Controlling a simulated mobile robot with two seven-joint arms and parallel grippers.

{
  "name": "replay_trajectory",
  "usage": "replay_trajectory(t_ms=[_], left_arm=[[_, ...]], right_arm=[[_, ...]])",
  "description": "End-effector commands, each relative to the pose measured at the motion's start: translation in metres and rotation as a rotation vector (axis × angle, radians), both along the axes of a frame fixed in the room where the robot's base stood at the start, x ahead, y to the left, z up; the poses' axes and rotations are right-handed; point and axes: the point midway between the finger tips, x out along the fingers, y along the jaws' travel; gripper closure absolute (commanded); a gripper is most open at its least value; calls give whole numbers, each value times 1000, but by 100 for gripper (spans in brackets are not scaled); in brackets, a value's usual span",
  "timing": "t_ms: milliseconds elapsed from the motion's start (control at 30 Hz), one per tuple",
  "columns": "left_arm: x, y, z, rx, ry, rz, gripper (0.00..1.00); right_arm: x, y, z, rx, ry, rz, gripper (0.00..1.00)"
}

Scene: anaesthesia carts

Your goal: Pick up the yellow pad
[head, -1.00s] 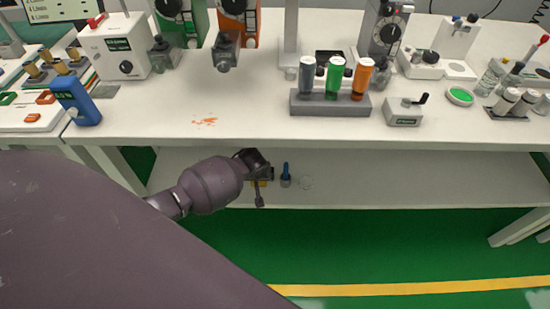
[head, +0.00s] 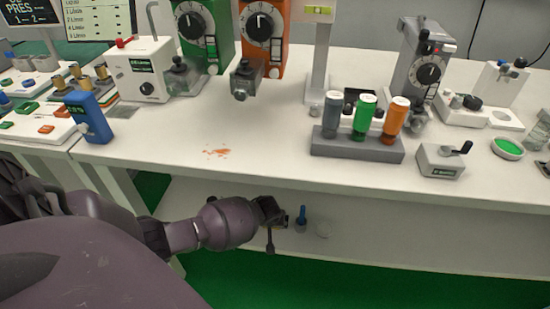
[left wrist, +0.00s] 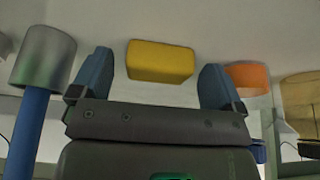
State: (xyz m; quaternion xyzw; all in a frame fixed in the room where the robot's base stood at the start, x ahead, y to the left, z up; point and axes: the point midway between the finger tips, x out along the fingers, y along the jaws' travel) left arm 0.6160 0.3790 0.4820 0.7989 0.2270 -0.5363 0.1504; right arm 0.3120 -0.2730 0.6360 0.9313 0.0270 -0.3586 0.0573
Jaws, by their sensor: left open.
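The yellow pad (left wrist: 160,61) is a small rounded block in the left wrist view. It shows between and just beyond the two blue-grey fingers of my left gripper (left wrist: 156,70), which are apart with nothing held. A gap shows on each side of the pad. In the head view my left gripper (head: 272,217) is low, at the shelf under the table, and it hides most or all of the pad there. My right gripper is not in view.
A blue-topped item (head: 301,217) stands just right of the gripper on the lower shelf (head: 400,245). The wrist view shows a grey cylinder on a blue post (left wrist: 43,58) at left and an orange cylinder (left wrist: 247,78) at right. The tabletop (head: 260,125) overhangs the shelf.

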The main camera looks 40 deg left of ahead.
Motion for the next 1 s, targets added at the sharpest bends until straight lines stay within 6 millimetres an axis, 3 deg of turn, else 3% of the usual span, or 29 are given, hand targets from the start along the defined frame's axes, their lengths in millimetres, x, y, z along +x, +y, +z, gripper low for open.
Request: replay_trajectory(t_ms=[267, 633, 867, 1000], left_arm=[[3, 1, 0, -1, -5, 0, 6], [2, 0, -1, 0, -4, 0, 59], [2, 0, 0, -1, -4, 0, 59], [4, 0, 11, -1, -9, 0, 59]], right_arm=[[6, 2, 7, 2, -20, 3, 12], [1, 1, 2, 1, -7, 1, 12], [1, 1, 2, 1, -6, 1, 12], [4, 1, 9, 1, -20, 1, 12]])
